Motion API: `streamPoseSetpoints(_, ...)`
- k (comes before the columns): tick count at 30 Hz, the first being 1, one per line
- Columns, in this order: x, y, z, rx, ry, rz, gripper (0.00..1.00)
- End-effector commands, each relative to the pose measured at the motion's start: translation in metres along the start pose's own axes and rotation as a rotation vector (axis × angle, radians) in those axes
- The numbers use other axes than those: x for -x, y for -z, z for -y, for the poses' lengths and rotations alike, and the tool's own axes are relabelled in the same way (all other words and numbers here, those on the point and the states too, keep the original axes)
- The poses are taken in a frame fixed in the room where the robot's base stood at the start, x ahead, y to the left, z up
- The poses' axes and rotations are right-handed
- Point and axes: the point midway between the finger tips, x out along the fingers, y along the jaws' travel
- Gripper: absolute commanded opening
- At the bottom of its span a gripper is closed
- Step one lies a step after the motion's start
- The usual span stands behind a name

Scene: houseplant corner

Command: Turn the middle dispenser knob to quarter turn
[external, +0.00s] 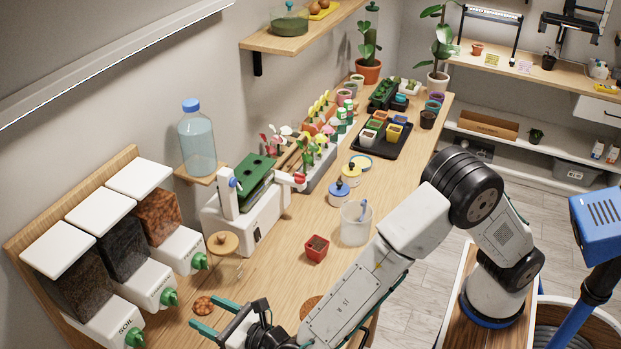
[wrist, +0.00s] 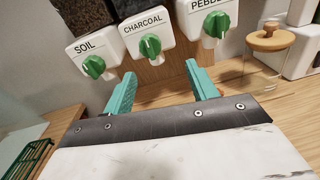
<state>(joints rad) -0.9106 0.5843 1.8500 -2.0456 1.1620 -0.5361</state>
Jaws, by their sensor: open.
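Three dispensers stand in a row on a wooden backboard at the left of the external view. The middle dispenser (external: 147,283) holds dark charcoal, and its white front reads CHARCOAL in the wrist view (wrist: 138,27). Its round green knob (external: 169,298) faces the room; the knob (wrist: 150,47) shows whole in the wrist view, and its exact turn is hard to tell. My gripper (external: 210,315) is open and empty, in front of the dispensers and apart from the knob. In the wrist view its teal fingers (wrist: 160,72) point toward the CHARCOAL knob, which lies just beyond them.
The SOIL knob (wrist: 94,67) and PEBBLES knob (wrist: 216,24) flank the middle one closely. A glass jar with a wooden lid (wrist: 270,60) stands at the right. Open tabletop lies below the dispensers.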

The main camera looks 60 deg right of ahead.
Motion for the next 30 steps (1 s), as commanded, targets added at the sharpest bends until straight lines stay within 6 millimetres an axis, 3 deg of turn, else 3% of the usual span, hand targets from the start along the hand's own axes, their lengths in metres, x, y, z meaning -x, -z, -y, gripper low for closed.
streamPoseSetpoints(5, -0.006, -0.007, -0.011, 0.083, -0.049, 0.029, 0.57)
streamPoseSetpoints(19, -0.071, -0.009, -0.013, 0.081, -0.045, 0.028, 0.57)
streamPoseSetpoints(30, -0.079, -0.009, -0.013, 0.082, -0.046, 0.028, 0.57)
